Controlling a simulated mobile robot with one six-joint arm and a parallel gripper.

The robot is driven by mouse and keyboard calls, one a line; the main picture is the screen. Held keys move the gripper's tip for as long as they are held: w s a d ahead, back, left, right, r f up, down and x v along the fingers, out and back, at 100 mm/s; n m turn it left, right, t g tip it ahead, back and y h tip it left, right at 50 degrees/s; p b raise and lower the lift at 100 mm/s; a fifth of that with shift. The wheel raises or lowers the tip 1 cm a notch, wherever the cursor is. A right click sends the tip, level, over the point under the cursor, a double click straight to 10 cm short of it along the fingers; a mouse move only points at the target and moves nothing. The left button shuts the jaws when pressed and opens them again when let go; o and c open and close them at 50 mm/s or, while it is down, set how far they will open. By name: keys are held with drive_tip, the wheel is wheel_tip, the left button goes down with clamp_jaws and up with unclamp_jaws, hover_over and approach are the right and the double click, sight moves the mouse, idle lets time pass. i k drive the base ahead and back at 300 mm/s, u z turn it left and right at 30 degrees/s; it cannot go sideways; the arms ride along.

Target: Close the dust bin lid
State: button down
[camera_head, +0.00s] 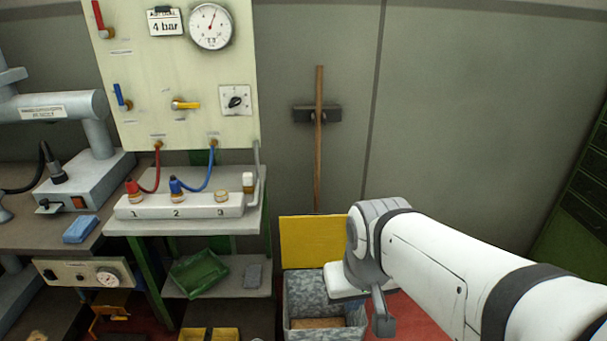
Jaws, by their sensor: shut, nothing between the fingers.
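The dust bin (297,298) is a mottled grey metal box on the floor, right of the shelf stand. Its yellow lid (308,240) stands open, upright at the back edge against the wall side. Something brown lies inside the bin. My gripper (382,322) is at the right of the bin, pointing down, shut and empty. My white wrist covers the bin's upper right part and the lid's right end. I cannot tell whether my gripper touches the bin.
A wooden broom handle (319,150) hangs in a dark wall clip behind the lid. To the left, a stand carries a numbered manifold (180,207), with a green tray (198,273) on its shelf. A yellow bin (208,335) sits lower left.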

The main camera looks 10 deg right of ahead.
sight(312, 240)
drive_tip(key=z, duration=0.15)
drive_tip(key=i, duration=0.9)
drive_tip(key=u, duration=0.45)
